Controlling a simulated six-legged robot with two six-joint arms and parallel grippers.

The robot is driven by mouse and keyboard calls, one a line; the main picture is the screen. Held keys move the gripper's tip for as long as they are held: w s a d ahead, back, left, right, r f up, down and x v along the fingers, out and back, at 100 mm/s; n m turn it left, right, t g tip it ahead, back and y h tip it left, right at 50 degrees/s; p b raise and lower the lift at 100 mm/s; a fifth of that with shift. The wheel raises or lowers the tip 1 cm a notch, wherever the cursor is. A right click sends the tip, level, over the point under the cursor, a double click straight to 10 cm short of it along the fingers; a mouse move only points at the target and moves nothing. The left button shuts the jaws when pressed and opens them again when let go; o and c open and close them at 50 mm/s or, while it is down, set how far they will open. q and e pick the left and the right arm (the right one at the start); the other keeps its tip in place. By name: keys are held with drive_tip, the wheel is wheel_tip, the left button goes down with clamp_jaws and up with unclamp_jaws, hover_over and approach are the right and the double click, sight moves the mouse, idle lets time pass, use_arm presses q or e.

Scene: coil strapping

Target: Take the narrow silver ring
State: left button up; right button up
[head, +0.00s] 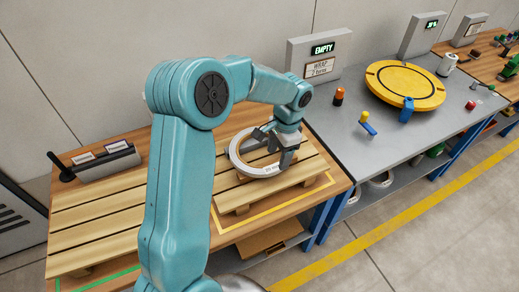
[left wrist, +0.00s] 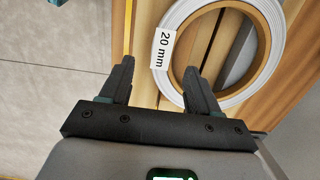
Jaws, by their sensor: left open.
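The silver ring (head: 236,156) lies flat on the slatted wooden pallet. In the left wrist view the ring (left wrist: 178,15) has a pale band, a tan inner lining and a label reading 20 mm. My left gripper (head: 271,151) is over the ring, its fingers pointing down. In the left wrist view my left gripper (left wrist: 158,68) is open, with the ring's labelled side showing between its fingertips, one outside and one over the opening. I cannot tell whether the fingers touch it. My wrist hides part of the ring in the head view. My right gripper is not in view.
The pallet (head: 95,213) rests on a wooden-topped bench. A grey holder (head: 105,165) with cards stands at its back left. A grey bench to the right carries a yellow turntable (head: 405,84), an orange-and-black item (head: 338,96) and a sign reading EMPTY (head: 322,49).

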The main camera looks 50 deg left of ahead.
sight(273, 167)
use_arm(q)
drive_tip(key=f, duration=0.1)
drive_tip(key=s+f, duration=0.1)
drive_tip(key=f, duration=0.2)
drive_tip(key=shift+s+a+f+p, duration=0.15)
drive_tip(key=shift+a+f+p, duration=0.1)
drive_tip(key=shift+f+p, duration=0.05)
drive_tip(key=shift+f, duration=0.2)
drive_tip(key=shift+r, duration=0.1)
drive_tip(key=c, duration=1.1)
clamp_jaws()
drive_tip(key=shift+a, duration=0.1)
